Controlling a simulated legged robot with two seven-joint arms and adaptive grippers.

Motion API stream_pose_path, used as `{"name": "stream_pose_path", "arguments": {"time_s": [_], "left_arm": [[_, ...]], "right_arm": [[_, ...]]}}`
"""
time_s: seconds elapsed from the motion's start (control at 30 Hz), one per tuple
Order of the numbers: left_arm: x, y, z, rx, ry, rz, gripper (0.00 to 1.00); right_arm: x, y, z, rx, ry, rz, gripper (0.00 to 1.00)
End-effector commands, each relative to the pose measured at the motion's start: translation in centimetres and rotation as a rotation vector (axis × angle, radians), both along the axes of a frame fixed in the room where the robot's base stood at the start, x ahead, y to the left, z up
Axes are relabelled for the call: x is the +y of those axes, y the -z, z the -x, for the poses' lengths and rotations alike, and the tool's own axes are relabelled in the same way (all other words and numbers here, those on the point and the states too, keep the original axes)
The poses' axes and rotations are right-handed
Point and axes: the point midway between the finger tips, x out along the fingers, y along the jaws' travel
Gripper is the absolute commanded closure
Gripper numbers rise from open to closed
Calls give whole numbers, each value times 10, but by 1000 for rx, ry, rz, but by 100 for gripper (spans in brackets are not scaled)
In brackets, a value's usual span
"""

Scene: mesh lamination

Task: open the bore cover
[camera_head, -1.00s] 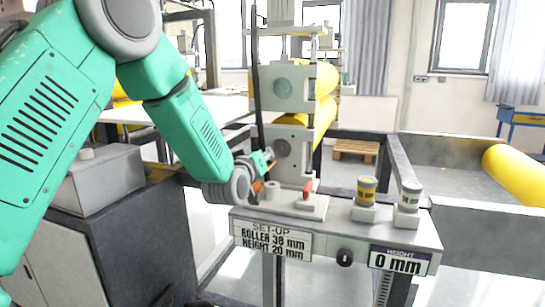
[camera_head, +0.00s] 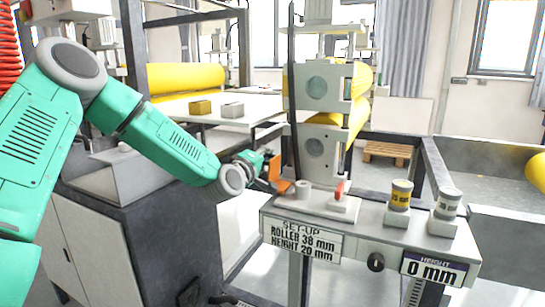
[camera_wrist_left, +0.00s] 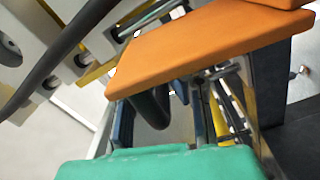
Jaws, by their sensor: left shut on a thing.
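An orange flat cover plate (camera_head: 276,170) is at the tips of my left gripper (camera_head: 262,167), left of the roller stand. In the left wrist view the orange plate (camera_wrist_left: 205,45) fills the upper middle, tilted. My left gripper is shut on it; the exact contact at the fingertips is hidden. A second orange piece lies low beside it, near the bench's left end. The roller stand (camera_head: 318,115) has two round grey bore faces, one above the other. My right gripper does not show.
The set-up bench (camera_head: 375,232) carries a small peg, a red knob (camera_head: 339,190) and two capped cylinders (camera_head: 400,195). A dark upright bar (camera_head: 292,90) stands close to my left gripper. A dark cabinet (camera_head: 165,235) is below my left arm.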

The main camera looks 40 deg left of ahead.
Motion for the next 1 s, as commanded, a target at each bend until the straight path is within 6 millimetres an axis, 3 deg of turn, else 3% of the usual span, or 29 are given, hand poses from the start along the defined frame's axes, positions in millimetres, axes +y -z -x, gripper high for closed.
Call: {"name": "stream_pose_path", "arguments": {"time_s": [0.03,0.1,0.77,0.87,1.0], "left_arm": [[2,12,3,16,1,25,100],[3,14,4,11,2,52,100],[6,17,4,-2,4,105,100],[6,17,4,-4,5,105,69],[6,14,4,-10,4,104,69]], "right_arm": [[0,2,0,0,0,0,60],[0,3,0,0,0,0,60],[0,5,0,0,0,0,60],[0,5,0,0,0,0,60],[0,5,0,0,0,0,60]]}}
